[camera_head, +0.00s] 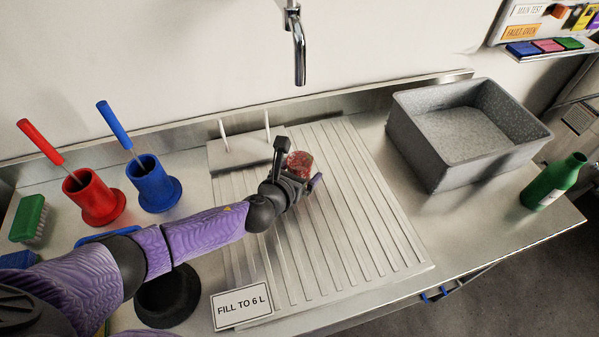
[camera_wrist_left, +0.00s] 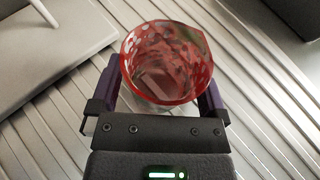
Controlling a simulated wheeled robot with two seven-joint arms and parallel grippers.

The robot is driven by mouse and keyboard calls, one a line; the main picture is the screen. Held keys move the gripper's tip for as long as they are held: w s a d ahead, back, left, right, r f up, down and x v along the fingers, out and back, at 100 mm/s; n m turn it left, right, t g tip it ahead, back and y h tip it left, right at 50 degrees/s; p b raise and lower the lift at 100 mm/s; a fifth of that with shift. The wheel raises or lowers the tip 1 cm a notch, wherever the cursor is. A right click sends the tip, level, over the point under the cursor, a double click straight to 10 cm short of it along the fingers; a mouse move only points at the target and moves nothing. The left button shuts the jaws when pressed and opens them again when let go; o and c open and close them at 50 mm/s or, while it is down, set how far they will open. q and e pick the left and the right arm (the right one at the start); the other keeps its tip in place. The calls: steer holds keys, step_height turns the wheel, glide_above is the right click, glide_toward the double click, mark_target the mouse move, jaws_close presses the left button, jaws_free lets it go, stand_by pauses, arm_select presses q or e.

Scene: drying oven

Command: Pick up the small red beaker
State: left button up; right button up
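The small red beaker (camera_head: 299,163) is a clear glass with red, speckled sides. It stands upright over the ribbed drainboard (camera_head: 350,205), and I cannot tell whether its base touches the board. In the left wrist view the beaker (camera_wrist_left: 168,62) fills the space between the two fingers, its round mouth facing the camera. My left gripper (camera_head: 299,167) is around the beaker, with one finger on each side; it also shows in the left wrist view (camera_wrist_left: 160,88). The fingers are close to the glass, but whether they press on it is unclear. My right gripper is not in view.
A grey speckled basin (camera_head: 465,130) and a green bottle (camera_head: 553,181) stand to the right. Red (camera_head: 95,198) and blue (camera_head: 155,184) holders with handled tools stand left. A pale block with two pegs (camera_head: 243,150) sits close behind the gripper. The board's right part is clear.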

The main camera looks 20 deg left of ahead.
arm_select(q)
steer(key=c, duration=1.2)
steer(key=shift+r, duration=0.1)
steer(key=shift+s+d+r+p, duration=0.1)
steer(key=shift+s+r+p, duration=0.05)
steer(key=shift+r+p, duration=0.5)
step_height(320, 180, up, 6)
steer(key=p, duration=0.4)
steer(key=s+d+r+p, duration=0.1)
steer(key=s+d+p, duration=0.1)
steer(key=s, duration=0.3)
steer(key=s+d+r+p, duration=0.1)
steer(key=s+d+p, duration=0.2)
steer(key=s+d, duration=0.2)
steer(key=s+d+r+p, duration=0.1)
steer(key=s+d+p, duration=0.1)
steer(key=s+d, duration=0.2)
steer(key=shift+s+r, duration=0.25)
steer(key=shift+s, duration=0.9)
